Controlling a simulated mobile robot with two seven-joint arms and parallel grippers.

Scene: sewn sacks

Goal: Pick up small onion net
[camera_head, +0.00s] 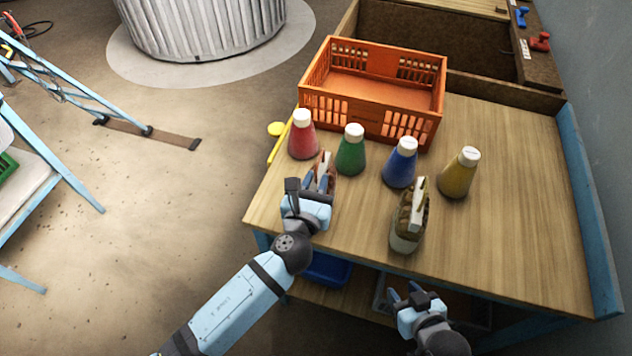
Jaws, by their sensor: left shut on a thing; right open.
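A small reddish-brown net with a pale top, which looks like the small onion net (329,188), is at the table's left edge, below the red and green bottles. My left gripper (318,182) is shut on it and hides much of it. I cannot tell whether the net touches the table. A second sack (408,227), brownish with a pale upright strip, stands on the table to the right. My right gripper (405,291) is open and empty, in front of the table's near edge below that sack.
Red (302,138), green (351,153), blue (400,166) and yellow (457,176) bottles with white caps stand in a row behind the sacks. An empty orange crate (388,120) sits behind them. The wooden table (520,215) is clear on the right. A blue bin (327,269) is underneath.

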